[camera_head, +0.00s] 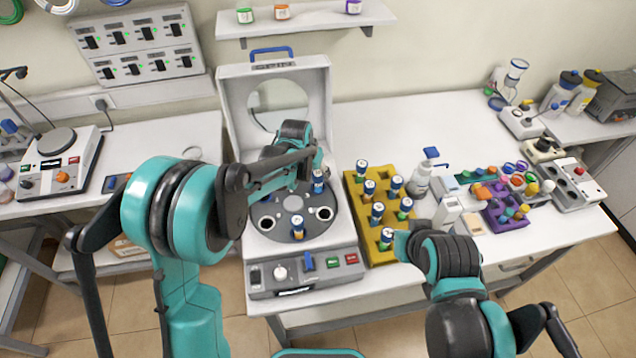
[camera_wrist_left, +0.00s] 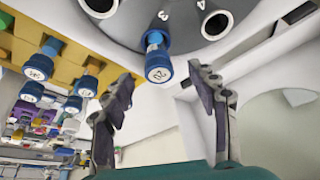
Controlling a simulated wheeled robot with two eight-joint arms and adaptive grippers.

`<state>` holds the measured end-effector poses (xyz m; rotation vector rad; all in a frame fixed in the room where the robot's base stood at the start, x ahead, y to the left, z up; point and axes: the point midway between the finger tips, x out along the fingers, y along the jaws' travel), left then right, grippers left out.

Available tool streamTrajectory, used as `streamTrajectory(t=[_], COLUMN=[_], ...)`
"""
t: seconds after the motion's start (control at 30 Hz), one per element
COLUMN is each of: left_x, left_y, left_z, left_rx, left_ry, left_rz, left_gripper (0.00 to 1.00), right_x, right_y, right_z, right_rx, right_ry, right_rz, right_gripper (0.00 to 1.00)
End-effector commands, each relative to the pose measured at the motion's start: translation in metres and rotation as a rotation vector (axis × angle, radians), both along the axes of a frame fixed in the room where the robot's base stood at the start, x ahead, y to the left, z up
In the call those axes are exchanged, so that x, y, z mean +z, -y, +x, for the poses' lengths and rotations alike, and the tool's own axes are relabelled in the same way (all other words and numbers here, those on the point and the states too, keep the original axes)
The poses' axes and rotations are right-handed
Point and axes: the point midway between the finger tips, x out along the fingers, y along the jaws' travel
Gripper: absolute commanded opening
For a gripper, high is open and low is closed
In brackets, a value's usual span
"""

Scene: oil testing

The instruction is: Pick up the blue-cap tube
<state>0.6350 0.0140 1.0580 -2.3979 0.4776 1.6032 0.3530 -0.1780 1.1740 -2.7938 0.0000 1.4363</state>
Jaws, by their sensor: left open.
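A blue-cap tube (camera_head: 318,178) stands in the rotor of the open centrifuge (camera_head: 262,285), at its back right. In the left wrist view the blue cap (camera_wrist_left: 158,70) shows the label 20, just beyond the fingertips. My left gripper (camera_head: 314,160) is over the back of the rotor, close to this tube. In the left wrist view it (camera_wrist_left: 163,80) is open and empty, fingers spread on either side of the cap.
A yellow rack (camera_head: 353,200) holding several blue-cap tubes stands right of the centrifuge. The raised lid (camera_head: 238,105) stands behind the rotor. A spray bottle (camera_head: 420,178) and a purple rack (camera_head: 490,212) stand farther right. The back of the table is clear.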

Motion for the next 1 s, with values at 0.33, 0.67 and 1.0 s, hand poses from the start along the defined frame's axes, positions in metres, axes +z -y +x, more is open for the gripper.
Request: streamTrajectory(t=[0.33,0.67,1.0], left_x=[-0.044,-0.051,-0.05], left_y=[0.013,0.014,0.014], left_z=[0.021,0.023,0.023], left_rx=[0.001,0.001,0.001], left_ry=[0.001,0.001,0.001], left_rz=[-0.001,-0.001,-0.001], left_gripper=[0.59,0.59,0.03], right_x=[-0.007,-0.008,-0.008], right_y=[0.0,0.0,0.0], right_z=[0.0,0.0,0.0], right_rx=[0.0,0.0,0.0], right_ry=[0.0,0.0,0.0], right_rz=[0.0,0.0,0.0], right_gripper=[0.0,0.0,0.0])
